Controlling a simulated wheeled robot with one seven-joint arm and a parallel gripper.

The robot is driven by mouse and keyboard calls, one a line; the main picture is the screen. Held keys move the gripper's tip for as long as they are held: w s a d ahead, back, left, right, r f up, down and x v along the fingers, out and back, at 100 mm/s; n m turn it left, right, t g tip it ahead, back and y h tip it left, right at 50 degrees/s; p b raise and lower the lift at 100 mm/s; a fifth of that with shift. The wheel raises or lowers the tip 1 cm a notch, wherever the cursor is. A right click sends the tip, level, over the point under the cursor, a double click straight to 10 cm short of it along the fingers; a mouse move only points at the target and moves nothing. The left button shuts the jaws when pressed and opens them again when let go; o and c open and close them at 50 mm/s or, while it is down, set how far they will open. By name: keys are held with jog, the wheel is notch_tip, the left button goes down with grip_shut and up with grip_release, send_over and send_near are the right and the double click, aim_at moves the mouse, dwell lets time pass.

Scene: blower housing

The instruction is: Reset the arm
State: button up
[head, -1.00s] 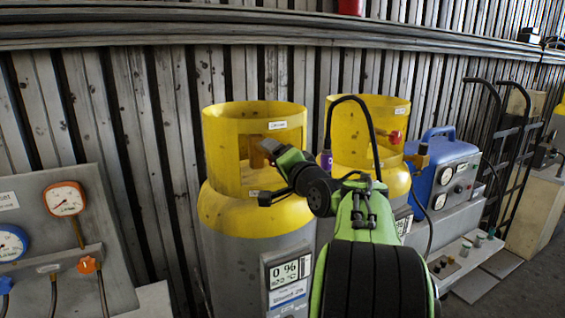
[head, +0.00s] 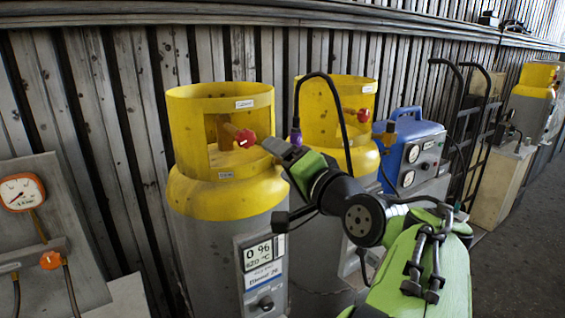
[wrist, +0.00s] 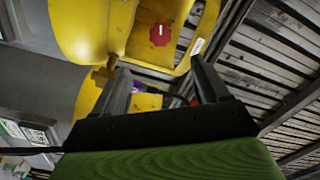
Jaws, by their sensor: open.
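My green and black arm reaches forward in the head view. My gripper (head: 272,146) is at its tip, by the right side of the front yellow-topped cylinder's collar (head: 222,104). In the wrist view its two dark fingers stand wide apart, and my gripper (wrist: 155,84) holds nothing between them. The red valve knob (head: 245,138) sits in the collar opening, just left of the gripper. The knob also shows in the wrist view (wrist: 160,34), beyond the fingertips and apart from them.
A second yellow-topped cylinder (head: 362,92) with a black hose stands behind to the right. A blue machine (head: 412,150) and a black hand truck (head: 468,130) stand farther right. A gauge panel (head: 40,215) is at the left. Open floor shows at the far right.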

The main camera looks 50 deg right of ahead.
jog(key=w+a+f+n+g+y+p, duration=0.1)
jog(key=a+f+n+g+y+p, duration=0.3)
jog(key=a, duration=0.6)
jog(key=w+a+f+n+g+y+b, duration=0.1)
jog(key=a+f+n+g+y, duration=0.15)
jog(key=a+f+n, duration=0.6)
jog(key=s+a+f+n+g+p, duration=0.1)
jog(key=s+a+f+g, duration=0.1)
jog(key=s, duration=0.4)
jog(key=s+a+f+n+g+h+p, duration=0.1)
jog(key=s+a+f+n+g, duration=0.1)
jog(key=s+a, duration=0.3)
jog(key=shift+s+f+g, duration=0.35)
jog(key=shift+s+g, duration=0.3)
jog(key=shift+h, duration=0.25)
